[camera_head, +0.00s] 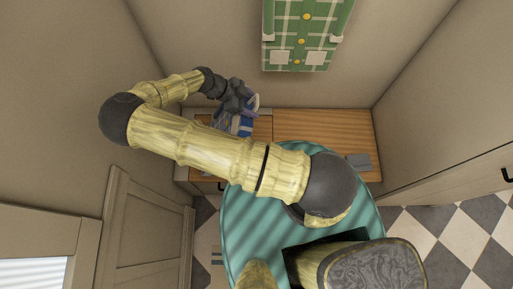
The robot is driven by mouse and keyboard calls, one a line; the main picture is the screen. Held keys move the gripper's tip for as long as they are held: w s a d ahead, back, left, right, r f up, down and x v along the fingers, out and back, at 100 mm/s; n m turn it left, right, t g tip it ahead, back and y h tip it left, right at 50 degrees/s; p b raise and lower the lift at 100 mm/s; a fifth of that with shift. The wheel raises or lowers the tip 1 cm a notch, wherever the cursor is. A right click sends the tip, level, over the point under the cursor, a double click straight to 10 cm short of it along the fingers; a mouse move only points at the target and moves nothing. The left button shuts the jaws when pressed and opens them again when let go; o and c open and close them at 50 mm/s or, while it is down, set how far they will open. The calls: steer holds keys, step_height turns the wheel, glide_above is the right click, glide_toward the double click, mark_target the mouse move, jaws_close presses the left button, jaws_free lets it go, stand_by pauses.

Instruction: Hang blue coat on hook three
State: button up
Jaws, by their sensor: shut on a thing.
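My gripper (243,98) is at the end of my arm, left of centre, above the left part of a wooden bench. It is shut on a blue, purple and white cloth-like thing, which appears to be the blue coat (245,125). The coat hangs below the fingers, close to the back wall. My arm's forearm covers its lower part, so its full shape and the exact grip are hidden.
A panelled door (145,235) is at left. Side walls enclose the space.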

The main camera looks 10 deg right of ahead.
steer(key=shift+w+a+r+h, duration=0.2)
steer(key=shift+a+r, duration=0.35)
steer(key=shift+a, duration=0.25)
steer(key=shift+w+a+r+h, duration=0.2)
steer(key=shift+a+r, duration=0.3)
steer(key=shift+a, duration=0.3)
steer(key=shift+w+a+b, duration=0.15)
steer(key=shift+a+b, duration=0.35)
steer(key=shift+a, duration=0.05)
steer(key=w+a+r+h+b, duration=0.2)
steer(key=a+b, duration=0.3)
steer(key=a, duration=0.5)
steer(key=shift+w+a+r+g, duration=0.2)
steer(key=shift+r+g, duration=0.1)
steer(key=shift+r, duration=0.55)
steer(key=shift+d, duration=0.1)
steer(key=shift+w+b, duration=0.1)
steer(key=shift+b, duration=0.2)
